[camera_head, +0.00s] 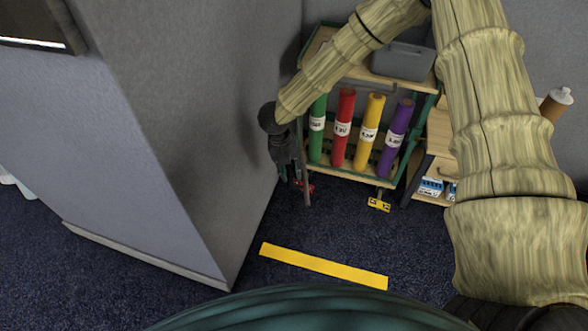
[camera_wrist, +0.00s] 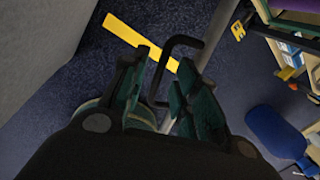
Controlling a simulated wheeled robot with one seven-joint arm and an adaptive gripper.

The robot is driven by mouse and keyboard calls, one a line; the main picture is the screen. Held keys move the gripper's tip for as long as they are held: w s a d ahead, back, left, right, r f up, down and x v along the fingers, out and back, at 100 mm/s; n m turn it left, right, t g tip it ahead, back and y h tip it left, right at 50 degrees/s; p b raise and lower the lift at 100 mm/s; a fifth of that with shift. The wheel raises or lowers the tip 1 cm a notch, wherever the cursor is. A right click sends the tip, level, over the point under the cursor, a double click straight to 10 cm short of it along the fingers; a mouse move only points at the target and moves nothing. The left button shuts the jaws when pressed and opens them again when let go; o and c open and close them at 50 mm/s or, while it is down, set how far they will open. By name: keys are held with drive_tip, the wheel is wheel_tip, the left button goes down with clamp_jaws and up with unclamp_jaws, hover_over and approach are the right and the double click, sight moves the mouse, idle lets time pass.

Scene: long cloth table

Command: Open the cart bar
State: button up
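The cart (camera_head: 391,178) has a green frame and wooden shelves and stands against the back wall in the head view. My gripper (camera_head: 296,180) points down at the cart's left front side, by a thin grey upright bar (camera_head: 306,190). In the wrist view my gripper (camera_wrist: 164,66) is open, with its two dark green fingers apart. A dark bent bar (camera_wrist: 184,39), shaped like a hooked handle, shows between and beyond the fingertips. A pale grey rod runs behind it. I cannot tell whether the fingers touch the bar. The bar's lower end is partly hidden by the fingers.
Green (camera_head: 317,128), red (camera_head: 343,127), yellow (camera_head: 368,134) and purple (camera_head: 396,137) rolls stand in the cart. A grey bin (camera_head: 403,61) sits on top. A large grey partition (camera_head: 205,120) is close on my gripper's left. Yellow floor tape (camera_head: 322,265) crosses open carpet in front.

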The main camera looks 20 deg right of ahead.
clamp_jaws()
drive_tip(key=shift+m, duration=0.8)
drive_tip(key=a, duration=0.1)
drive_tip(key=w+a, duration=0.1)
drive_tip(key=w+a+p, duration=0.1)
drive_tip(key=shift+a, duration=0.35)
unclamp_jaws()
